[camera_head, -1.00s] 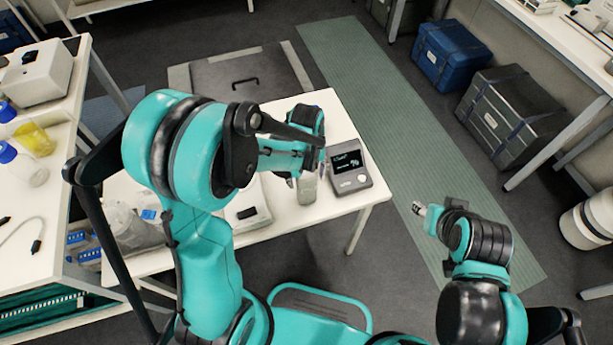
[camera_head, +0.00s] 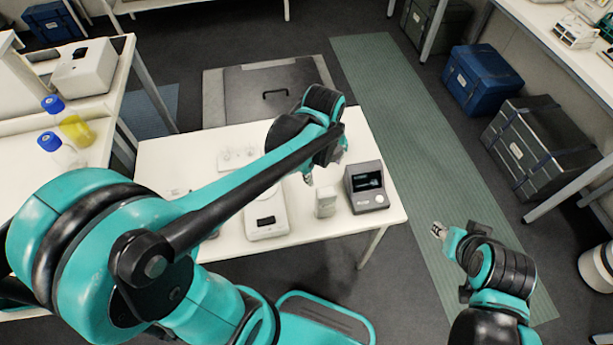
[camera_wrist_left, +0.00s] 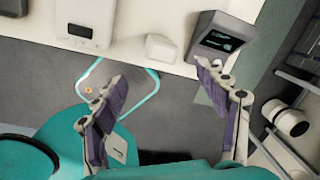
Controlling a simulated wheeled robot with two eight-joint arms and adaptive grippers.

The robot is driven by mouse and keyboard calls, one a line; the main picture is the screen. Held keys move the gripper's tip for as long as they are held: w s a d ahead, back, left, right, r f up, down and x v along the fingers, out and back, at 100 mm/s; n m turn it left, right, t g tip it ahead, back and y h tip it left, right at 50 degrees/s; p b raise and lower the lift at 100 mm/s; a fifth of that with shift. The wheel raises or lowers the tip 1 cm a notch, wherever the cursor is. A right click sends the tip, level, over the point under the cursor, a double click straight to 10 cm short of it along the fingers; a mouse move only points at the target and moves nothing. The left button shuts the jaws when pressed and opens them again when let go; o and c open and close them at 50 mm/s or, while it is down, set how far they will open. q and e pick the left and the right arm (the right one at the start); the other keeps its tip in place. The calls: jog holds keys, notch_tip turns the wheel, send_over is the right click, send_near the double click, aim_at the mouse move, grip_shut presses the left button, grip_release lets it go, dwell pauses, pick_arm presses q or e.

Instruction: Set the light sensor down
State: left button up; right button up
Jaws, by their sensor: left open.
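A small pale block-shaped unit (camera_head: 325,203), which looks like the light sensor, stands upright on the white table (camera_head: 386,208) near its front edge. It also shows in the left wrist view (camera_wrist_left: 161,48). A dark grey device with a lit display (camera_head: 366,187) stands just right of it and shows in the wrist view too (camera_wrist_left: 221,39). My left gripper (camera_head: 325,168) is above and behind the unit, apart from it. In the wrist view its fingers (camera_wrist_left: 163,100) are spread wide with nothing between them. My right gripper (camera_head: 439,231) is small, off the table's right side.
A white instrument with a dark display (camera_head: 267,215) stands left of the unit. A pale plate with round spots (camera_head: 238,156) lies farther back. A side table with blue-capped bottles (camera_head: 62,150) is at the left. Cases (camera_head: 483,82) stand on the floor at right.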

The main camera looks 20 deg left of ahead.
pick_arm(q)
jog(key=s+a+r+n+t, duration=0.1)
jog(key=s+r+n+t, duration=0.1)
jog(key=n, duration=0.9)
jog(key=s+a+r+n+t, duration=0.2)
jog(key=s+n, duration=0.4)
jog(key=n, duration=0.6)
jog(key=shift+s+a+r+t, duration=0.3)
jog(key=shift+r+t, duration=0.2)
jog(key=shift+t, duration=0.4)
notch_tip(320, 180, down, 4)
jog(key=b, duration=0.3)
jog(key=shift+r, duration=0.25)
